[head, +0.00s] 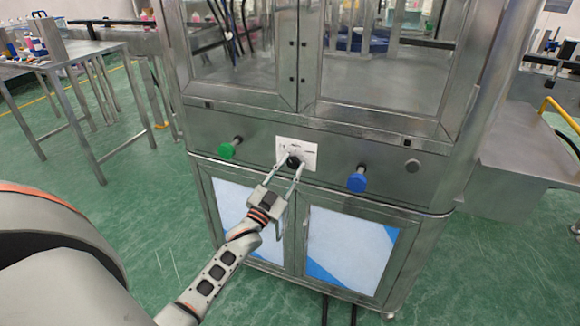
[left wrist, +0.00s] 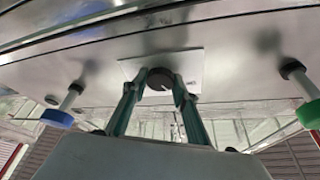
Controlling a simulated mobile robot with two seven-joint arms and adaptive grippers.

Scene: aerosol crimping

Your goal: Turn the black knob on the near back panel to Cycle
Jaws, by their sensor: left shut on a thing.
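The black knob (head: 293,162) sits on a white label plate (head: 309,151) on the machine's steel back panel (head: 252,139). My left gripper (head: 289,165) reaches up from below with its fingers on both sides of the knob, shut on it. In the left wrist view the knob (left wrist: 159,79) shows between the two fingertips (left wrist: 156,80), with a light mark on its face. The white plate (left wrist: 135,66) is behind it. The lettering on the plate is too small to read, so I cannot tell the knob's setting. My right gripper is not in view.
A green button (head: 227,150) sticks out left of the knob and a blue button (head: 357,180) right of it. White cabinet doors (head: 350,250) are below, glass doors above. A steel table (head: 75,52) stands at the far left. Green floor is open between.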

